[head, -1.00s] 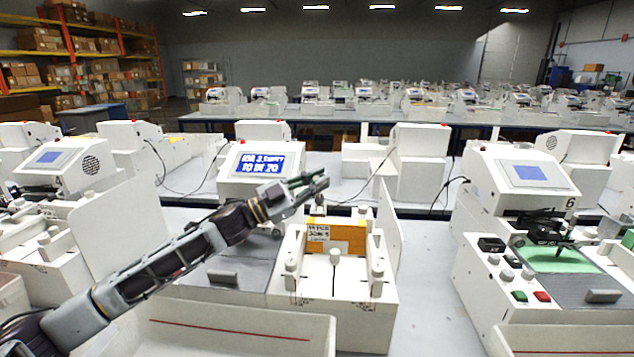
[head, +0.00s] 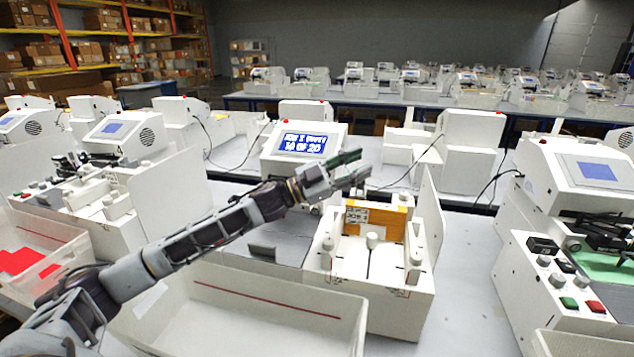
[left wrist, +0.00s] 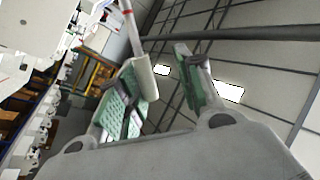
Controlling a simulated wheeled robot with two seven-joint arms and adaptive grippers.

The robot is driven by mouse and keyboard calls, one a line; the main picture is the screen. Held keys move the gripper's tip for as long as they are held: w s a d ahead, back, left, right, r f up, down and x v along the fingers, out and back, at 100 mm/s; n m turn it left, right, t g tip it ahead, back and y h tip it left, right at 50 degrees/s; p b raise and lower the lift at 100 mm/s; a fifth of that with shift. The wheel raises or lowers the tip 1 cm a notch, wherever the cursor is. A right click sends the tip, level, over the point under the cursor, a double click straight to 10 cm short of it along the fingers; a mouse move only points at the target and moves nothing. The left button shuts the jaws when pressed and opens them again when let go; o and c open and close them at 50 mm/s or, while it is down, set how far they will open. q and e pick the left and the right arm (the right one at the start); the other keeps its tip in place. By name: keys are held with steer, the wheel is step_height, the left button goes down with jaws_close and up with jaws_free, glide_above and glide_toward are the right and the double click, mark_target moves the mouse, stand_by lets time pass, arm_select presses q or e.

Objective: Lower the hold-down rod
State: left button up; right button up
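My left gripper (head: 343,168) is raised over the middle station, in front of its white display unit (head: 304,143). In the left wrist view the green-padded fingers (left wrist: 160,90) are apart. A white rod with a thick white grip (left wrist: 145,78) and a red band stands at the left finger, partly between the fingers; contact cannot be told. It looks like the hold-down rod; in the head view I cannot make it out behind the gripper. The white fixture (head: 388,297) below holds an orange block (head: 388,222) with a label. My right gripper is not in view.
A white bin (head: 240,318) with a red line stands at the front. A white side panel (head: 428,215) rises right of the fixture. Another station (head: 560,270) with buttons is at the right. Between them, the table (head: 470,290) is clear.

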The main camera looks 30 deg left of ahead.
arm_select(q)
steer(key=v, duration=1)
steer(key=shift+s+a+f, duration=0.2)
steer(key=shift+a, duration=0.1)
stand_by(1.2)
stand_by(0.3)
stand_by(0.5)
